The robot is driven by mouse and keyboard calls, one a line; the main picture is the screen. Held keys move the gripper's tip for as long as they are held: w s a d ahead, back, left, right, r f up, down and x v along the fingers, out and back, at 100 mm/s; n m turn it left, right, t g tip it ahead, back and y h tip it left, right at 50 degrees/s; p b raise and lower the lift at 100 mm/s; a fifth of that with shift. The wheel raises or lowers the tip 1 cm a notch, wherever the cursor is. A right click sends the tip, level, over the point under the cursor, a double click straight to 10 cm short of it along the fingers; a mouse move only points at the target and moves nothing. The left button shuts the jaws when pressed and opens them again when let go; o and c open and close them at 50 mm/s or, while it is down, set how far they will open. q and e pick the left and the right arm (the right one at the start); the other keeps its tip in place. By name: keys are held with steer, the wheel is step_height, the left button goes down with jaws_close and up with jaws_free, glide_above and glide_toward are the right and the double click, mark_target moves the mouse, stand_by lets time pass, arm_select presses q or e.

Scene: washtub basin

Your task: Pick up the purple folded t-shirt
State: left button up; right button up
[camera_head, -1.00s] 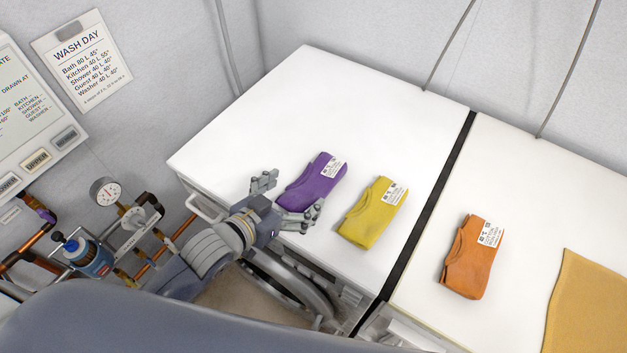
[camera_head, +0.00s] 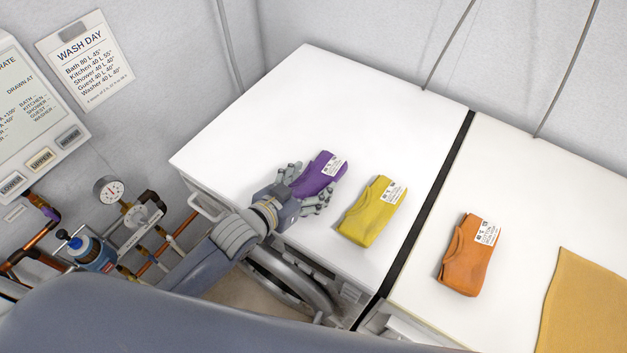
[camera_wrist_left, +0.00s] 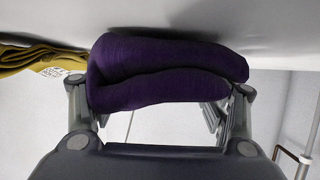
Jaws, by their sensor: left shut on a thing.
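The purple folded t-shirt (camera_head: 320,174) lies on the white top of the left machine, with a white label at its far end. My left gripper (camera_head: 305,187) comes in from the lower left and is shut on the near end of the shirt. In the left wrist view the purple shirt (camera_wrist_left: 160,72) sits between the two fingers (camera_wrist_left: 160,105), one on each side, and still appears against the white surface. My right gripper is not in view.
A yellow folded shirt (camera_head: 371,211) lies just right of the purple one. An orange folded shirt (camera_head: 467,256) lies on the right white top (camera_head: 540,200), beyond a black gap (camera_head: 430,210). A tan cloth (camera_head: 585,305) is farther right. Pipes and a gauge (camera_head: 108,189) stand at left.

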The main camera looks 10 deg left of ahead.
mark_target(309, 181)
arm_select(q)
steer(key=shift+f, duration=0.1)
step_height(309, 181, up, 10)
steer(key=shift+r, duration=0.1)
stand_by(0.5)
